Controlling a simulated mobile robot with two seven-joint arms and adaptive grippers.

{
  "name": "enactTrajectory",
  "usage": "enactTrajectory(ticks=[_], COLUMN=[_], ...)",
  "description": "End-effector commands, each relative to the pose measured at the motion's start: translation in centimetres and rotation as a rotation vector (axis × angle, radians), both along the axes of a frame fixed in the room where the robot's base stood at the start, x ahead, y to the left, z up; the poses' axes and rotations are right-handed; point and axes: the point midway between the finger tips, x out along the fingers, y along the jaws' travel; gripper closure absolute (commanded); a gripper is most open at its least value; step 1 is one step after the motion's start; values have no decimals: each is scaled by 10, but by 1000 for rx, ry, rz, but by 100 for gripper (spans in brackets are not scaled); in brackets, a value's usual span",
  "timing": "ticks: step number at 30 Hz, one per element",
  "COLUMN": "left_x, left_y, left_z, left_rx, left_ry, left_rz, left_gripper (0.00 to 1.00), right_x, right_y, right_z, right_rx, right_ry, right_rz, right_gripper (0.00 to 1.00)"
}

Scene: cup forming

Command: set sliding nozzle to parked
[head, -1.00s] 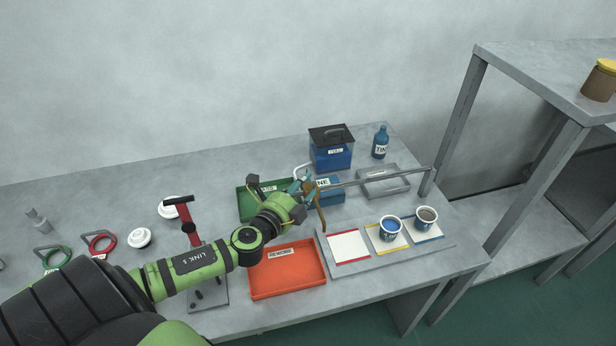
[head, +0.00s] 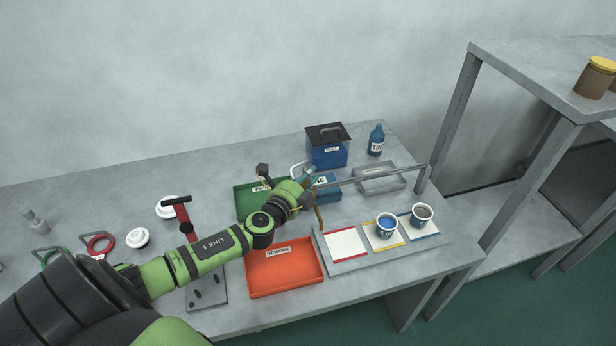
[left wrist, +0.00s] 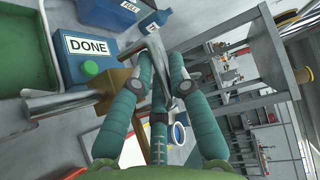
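The grey rail (head: 375,177) runs along the bench above the trays to a post on the right. A brown carriage of the sliding nozzle (left wrist: 122,84) sits on the rail, and its brown lower part (head: 319,212) hangs down in the head view. A bent grey tube (left wrist: 156,52) rises beside it and shows as a pale arch in the head view. My left gripper (head: 308,178) is at this tube. In the left wrist view its teal fingers (left wrist: 162,70) close in on both sides of the tube. The exact contact is partly hidden. My right gripper is out of view.
An orange tray (head: 285,284) lies in front of my left arm and a green tray (head: 246,202) behind it. A blue DONE container (left wrist: 85,62) stands close by. Two cups (head: 386,225) stand on a grey board at the right. A red-handled tool stands behind the forearm.

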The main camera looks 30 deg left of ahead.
Motion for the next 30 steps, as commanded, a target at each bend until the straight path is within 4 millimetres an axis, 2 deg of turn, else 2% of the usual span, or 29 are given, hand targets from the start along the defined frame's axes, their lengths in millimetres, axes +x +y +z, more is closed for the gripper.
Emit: enactTrajectory(ticks=[12, 22, 23, 24, 30], left_x=[-35, -37, -37, -37, -36], left_y=[31, 34, 34, 34, 32], left_z=[-3, -1, -1, -1, 0], left_rx=[5, 6, 6, 6, 3], left_ry=[3, 1, 1, 1, 1], left_rz=[5, 7, 7, 7, 4], left_gripper=[100, 100, 74, 58, 57], right_x=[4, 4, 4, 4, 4], right_y=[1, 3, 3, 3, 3], right_z=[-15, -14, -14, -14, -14], right_rx=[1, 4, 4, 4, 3], right_ry=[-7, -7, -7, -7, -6], right_rz=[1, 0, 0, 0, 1], right_gripper=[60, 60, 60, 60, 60])
